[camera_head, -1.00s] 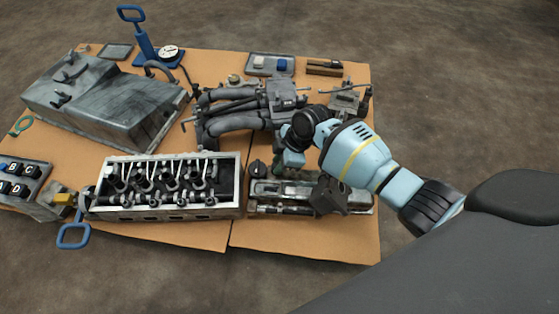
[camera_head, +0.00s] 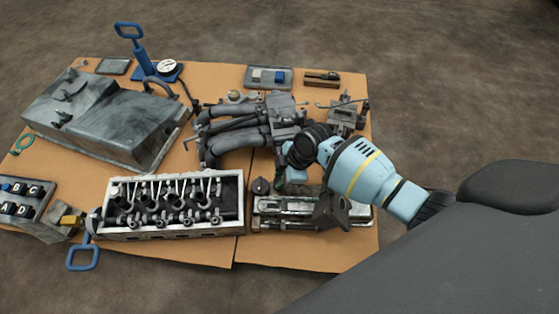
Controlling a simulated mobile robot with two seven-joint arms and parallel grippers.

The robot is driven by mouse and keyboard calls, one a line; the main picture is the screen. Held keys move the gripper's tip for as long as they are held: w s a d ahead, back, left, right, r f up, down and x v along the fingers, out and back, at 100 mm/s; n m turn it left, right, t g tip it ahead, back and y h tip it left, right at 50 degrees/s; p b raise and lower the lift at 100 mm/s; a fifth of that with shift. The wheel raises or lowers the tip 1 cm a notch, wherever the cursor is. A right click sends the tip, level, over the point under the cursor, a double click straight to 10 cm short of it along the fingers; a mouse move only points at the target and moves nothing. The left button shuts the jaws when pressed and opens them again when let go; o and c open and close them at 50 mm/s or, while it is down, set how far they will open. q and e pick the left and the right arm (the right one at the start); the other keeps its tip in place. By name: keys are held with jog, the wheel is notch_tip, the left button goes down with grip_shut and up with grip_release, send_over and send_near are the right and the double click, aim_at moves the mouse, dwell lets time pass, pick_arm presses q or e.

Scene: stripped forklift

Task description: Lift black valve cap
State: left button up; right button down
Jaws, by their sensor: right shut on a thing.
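The black valve cap (camera_head: 261,186) is a small dark round knob at the left end of the long metal valve cover (camera_head: 275,221), right of the open cylinder head. My right arm comes in from the right, and its pale blue wrist bends down over the cover. My right gripper (camera_head: 279,187) is low beside the cap's right side and shut on it. Its fingertips are small and partly hidden, so the exact contact and any gap under the cap cannot be made out. My left gripper is not in view.
The cylinder head (camera_head: 172,207) with its row of valves stands close on the left. Grey manifold pipes (camera_head: 235,140) lie just behind the wrist. A dark angled bracket (camera_head: 332,212) sits at the cover's right. Cardboard shows bare along the table's front right edge.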

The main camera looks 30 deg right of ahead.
jog(key=shift+r, duration=0.1)
jog(key=c, duration=1.2)
grip_release()
jog(key=shift+o, duration=0.2)
jog(key=shift+r, duration=0.15)
jog(key=p+v, duration=0.4)
jog(key=v, duration=0.3)
jog(key=shift+d+r, duration=0.25)
jog(key=shift+r, duration=0.05)
jog(key=shift+s, duration=0.1)
